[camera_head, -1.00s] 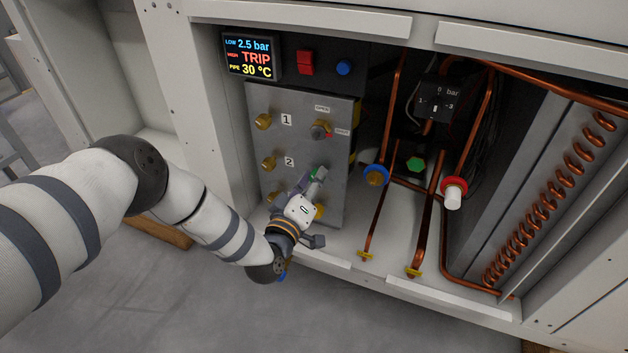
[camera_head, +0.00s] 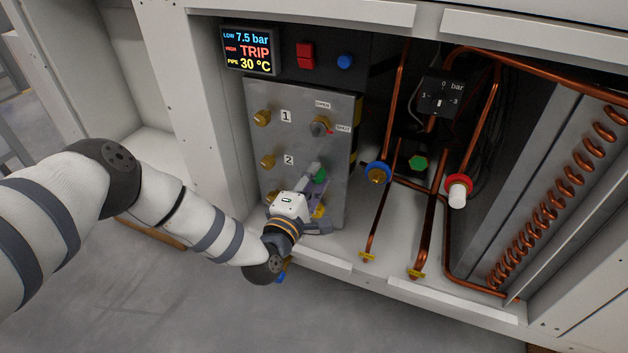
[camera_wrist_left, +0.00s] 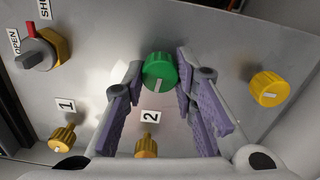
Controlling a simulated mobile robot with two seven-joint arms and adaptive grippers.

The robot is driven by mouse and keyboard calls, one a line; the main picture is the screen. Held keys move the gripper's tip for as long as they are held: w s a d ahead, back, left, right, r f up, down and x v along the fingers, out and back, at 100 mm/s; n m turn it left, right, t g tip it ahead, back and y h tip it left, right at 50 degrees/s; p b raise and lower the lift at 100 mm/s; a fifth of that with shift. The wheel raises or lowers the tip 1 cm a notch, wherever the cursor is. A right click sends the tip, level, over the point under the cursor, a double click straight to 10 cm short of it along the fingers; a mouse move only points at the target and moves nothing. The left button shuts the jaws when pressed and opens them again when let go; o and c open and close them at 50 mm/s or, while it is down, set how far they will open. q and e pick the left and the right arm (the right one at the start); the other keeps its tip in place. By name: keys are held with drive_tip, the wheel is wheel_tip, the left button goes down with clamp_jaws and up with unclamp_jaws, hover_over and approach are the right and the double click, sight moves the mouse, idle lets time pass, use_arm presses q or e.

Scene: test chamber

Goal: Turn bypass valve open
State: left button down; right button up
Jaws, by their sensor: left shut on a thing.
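The valve with OPEN and SHUT labels (camera_head: 320,126) is on the upper part of the metal panel. It has a grey handle on a brass body, and its red tip points toward SHUT. It also shows at upper left in the wrist view (camera_wrist_left: 38,52). My left gripper (camera_head: 316,178) is lower on the panel, away from that valve. Its purple-padded fingers (camera_wrist_left: 164,85) are shut on a green knob (camera_wrist_left: 160,70) with a white pointer line. The green knob is partly hidden in the head view (camera_head: 321,174). My right gripper is not in view.
Brass knobs marked 1 (camera_head: 262,118) and 2 (camera_head: 267,161) are left on the panel; a yellow knob (camera_wrist_left: 270,89) is beside the green one. The display (camera_head: 250,52) reads LOW 7.5 bar, HIGH TRIP, PIPE 30 °C. Copper pipes (camera_head: 393,110) stand to the right.

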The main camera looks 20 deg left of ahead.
use_arm(q)
drive_tip(key=shift+d+f+n, duration=0.1)
drive_tip(key=shift+n, duration=0.5)
drive_tip(key=c, duration=1.3)
unclamp_jaws()
drive_tip(key=s, duration=1.2)
drive_tip(key=shift+a, duration=0.25)
